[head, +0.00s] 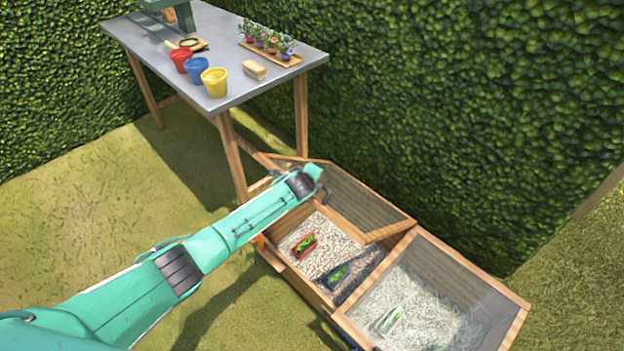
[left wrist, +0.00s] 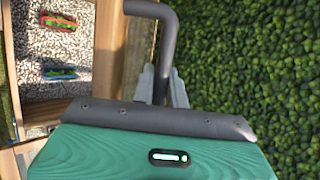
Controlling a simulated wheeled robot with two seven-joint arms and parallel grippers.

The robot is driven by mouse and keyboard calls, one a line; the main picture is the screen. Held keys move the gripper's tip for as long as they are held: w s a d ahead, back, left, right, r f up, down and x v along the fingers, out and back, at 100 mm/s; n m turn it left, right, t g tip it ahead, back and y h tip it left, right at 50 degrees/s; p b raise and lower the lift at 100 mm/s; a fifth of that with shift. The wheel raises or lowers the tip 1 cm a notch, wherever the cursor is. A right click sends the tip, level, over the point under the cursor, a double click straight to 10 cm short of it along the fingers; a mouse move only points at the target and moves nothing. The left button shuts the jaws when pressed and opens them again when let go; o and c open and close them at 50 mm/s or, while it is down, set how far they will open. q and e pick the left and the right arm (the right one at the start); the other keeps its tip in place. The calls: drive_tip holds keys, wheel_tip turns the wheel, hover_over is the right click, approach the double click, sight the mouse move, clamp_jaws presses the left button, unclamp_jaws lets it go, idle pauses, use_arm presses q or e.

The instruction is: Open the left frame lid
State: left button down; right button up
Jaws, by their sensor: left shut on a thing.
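The left frame lid (head: 352,194) is a wood-rimmed pane, raised and tilted back toward the hedge. The left frame box (head: 284,262) below it shows open, with pale gravel, a red item and a dark item with green inside. My left arm reaches in from the left in the head view, with its gripper (head: 322,192) at the lid. In the left wrist view my left gripper (left wrist: 162,88) is shut on a dark grey bent handle (left wrist: 158,14). The lid's wooden edge (left wrist: 108,45) shows beside the handle. My right gripper is in neither view.
The right frame lid (head: 515,317) lies shut over the neighbouring box, with pale items under its clear pane. A grey table (head: 228,92) with pots and flowers stands behind on the left. A tall hedge (head: 450,100) closes off the back. Grass is free at front left.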

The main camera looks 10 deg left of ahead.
use_arm(q)
drive_tip(key=c, duration=1.4)
unclamp_jaws()
